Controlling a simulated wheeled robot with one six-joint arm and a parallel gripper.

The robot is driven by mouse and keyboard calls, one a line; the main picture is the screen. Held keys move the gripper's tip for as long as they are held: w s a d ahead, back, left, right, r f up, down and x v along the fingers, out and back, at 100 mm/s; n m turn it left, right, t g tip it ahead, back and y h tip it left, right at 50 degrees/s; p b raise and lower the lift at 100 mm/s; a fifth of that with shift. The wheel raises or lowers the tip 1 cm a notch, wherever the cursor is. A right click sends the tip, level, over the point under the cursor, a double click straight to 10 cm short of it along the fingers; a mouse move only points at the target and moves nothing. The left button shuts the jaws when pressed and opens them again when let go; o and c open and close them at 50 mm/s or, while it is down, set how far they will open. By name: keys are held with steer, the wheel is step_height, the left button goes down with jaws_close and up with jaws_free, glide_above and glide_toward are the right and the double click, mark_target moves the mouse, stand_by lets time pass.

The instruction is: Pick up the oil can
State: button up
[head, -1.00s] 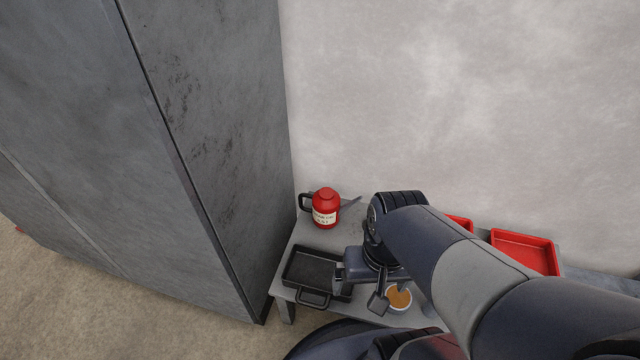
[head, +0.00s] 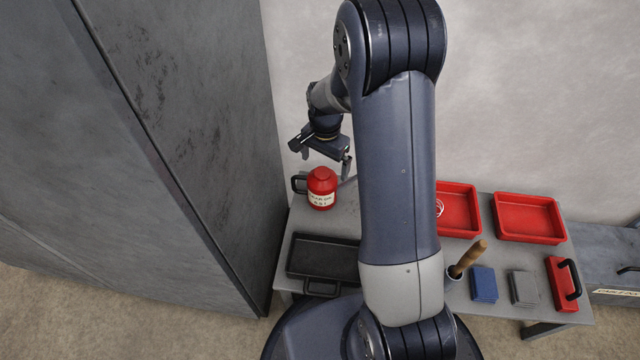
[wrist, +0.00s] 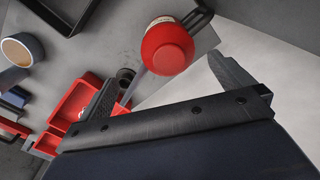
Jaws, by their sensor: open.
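The oil can (head: 321,188) is red with a pale label and a dark handle on its left. It stands upright at the back left of the grey table. It also shows in the wrist view (wrist: 166,48), seen from above, with its dark handle at the upper right. My gripper (head: 326,164) is open and empty above the can, apart from it. In the wrist view the two fingers (wrist: 168,88) stand apart, with the can beyond them.
A black tray (head: 322,257) lies in front of the can. Red trays (head: 461,211) (head: 527,219), a cup with a wooden handle (head: 467,258), blue (head: 484,284) and grey (head: 523,288) blocks and a red box (head: 566,283) are to the right. A tall grey cabinet (head: 180,130) stands close on the left.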

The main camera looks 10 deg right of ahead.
mark_target(323, 174)
steer(key=shift+w+f, duration=0.25)
steer(key=shift+f, duration=0.1)
step_height(323, 174, down, 5)
steer(key=shift+f+b, duration=0.2)
steer(key=shift+b, duration=1)
steer(key=shift+w+a+f+b, duration=0.1)
steer(key=shift+w+f+b, duration=0.15)
steer(key=shift+f+b, duration=0.8)
steer(key=shift+w+f+b, duration=0.2)
steer(key=shift+f+b, duration=0.25)
steer(key=shift+f, duration=1.1)
steer(key=shift+c, duration=0.2)
steer(key=c, duration=1.3)
steer(key=shift+r, duration=0.1)
steer(key=shift+c, duration=0.5)
